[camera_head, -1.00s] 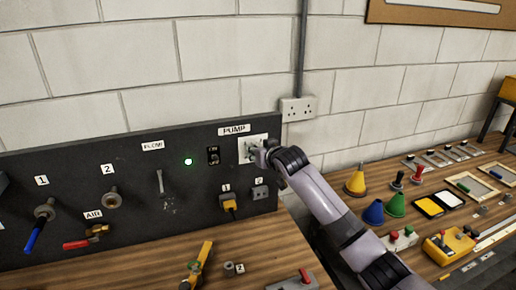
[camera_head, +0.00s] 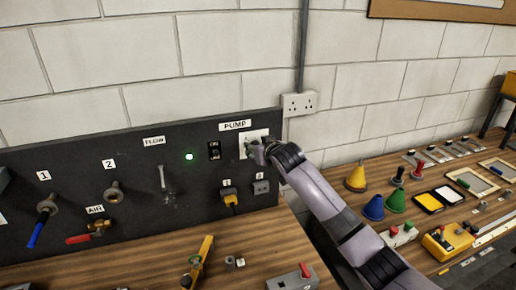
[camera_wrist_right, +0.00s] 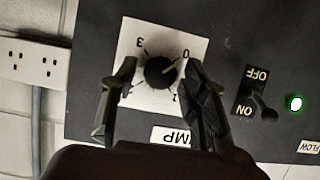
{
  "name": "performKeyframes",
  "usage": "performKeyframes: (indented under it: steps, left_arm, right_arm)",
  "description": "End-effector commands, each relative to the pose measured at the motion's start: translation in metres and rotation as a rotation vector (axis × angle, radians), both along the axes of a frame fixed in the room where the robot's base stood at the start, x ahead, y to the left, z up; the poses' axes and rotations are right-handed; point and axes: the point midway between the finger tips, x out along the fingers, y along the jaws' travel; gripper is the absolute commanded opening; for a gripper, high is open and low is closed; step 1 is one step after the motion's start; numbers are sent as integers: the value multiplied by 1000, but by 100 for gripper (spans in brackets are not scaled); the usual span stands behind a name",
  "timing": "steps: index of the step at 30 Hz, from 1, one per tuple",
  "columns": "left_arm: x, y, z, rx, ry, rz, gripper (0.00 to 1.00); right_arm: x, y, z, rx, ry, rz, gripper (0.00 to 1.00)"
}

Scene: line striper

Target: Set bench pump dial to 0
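The pump dial (camera_wrist_right: 160,72) is a round black knob on a white square plate (camera_head: 243,141) under the PUMP label (camera_head: 235,125) on the dark panel. The numerals 0, 1 and 3 show around it in the right wrist view, which sees the panel upside down. The pointer seems to lie near the 0 side, but its exact setting is hard to tell. My right gripper (camera_wrist_right: 159,65) is open, one finger on each side of the knob, with gaps visible. In the head view my right gripper (camera_head: 254,148) covers part of the plate. My left gripper is out of view.
An ON/OFF switch (camera_head: 214,151) and a lit green lamp (camera_head: 189,157) are left of the dial. A yellow plug (camera_head: 231,198) sits below. A white wall socket (camera_head: 299,104) is up and right. Coloured cones and tools crowd the right bench.

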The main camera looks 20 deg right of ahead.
Motion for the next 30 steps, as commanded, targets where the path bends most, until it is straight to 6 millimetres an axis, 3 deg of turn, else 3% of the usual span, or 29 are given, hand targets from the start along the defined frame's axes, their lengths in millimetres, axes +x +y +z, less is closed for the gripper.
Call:
performKeyframes:
  steps: [14, 20, 30]
  left_arm:
    - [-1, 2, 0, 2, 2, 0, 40]
    - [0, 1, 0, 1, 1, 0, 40]
    - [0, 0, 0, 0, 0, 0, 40]
  right_arm:
    - [-4, -1, 4, 2, -5, 1, 48]
    - [-27, -2, 13, 1, -5, 1, 48]
    - [-82, -5, 35, 0, -4, 1, 48]
